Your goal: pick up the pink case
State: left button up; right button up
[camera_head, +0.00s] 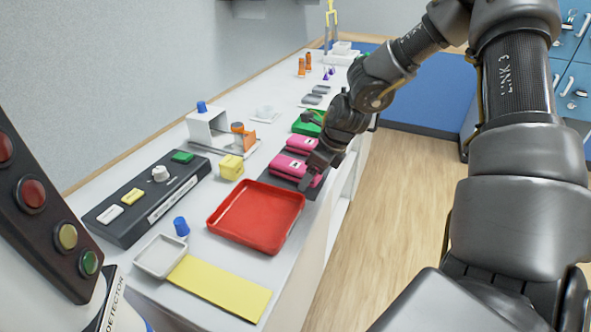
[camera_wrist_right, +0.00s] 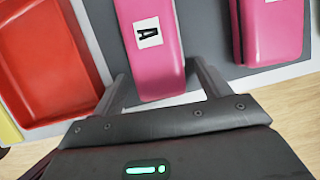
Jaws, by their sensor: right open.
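Two pink cases lie side by side on a dark grey mat. The nearer pink case (camera_head: 289,167) is beside the red tray, and the farther pink case (camera_head: 300,145) is just beyond it. In the right wrist view the nearer case (camera_wrist_right: 150,75) bears a white label with an "A" and extends between my fingers; the other case (camera_wrist_right: 272,32) is to the right, outside them. My right gripper (camera_head: 314,172) is open, its fingers on either side of the nearer case's end. I cannot tell whether they touch it. My left gripper is not in view.
The red tray (camera_head: 257,217) stands close to the nearer case and shows in the wrist view (camera_wrist_right: 45,60). A green object (camera_head: 306,124) lies beyond the cases. A yellow block (camera_head: 231,167), a control box (camera_head: 147,197) and a yellow strip (camera_head: 219,288) are also on the white counter.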

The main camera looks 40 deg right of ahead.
jog(key=c, duration=1.1)
jog(key=shift+r, duration=0.1)
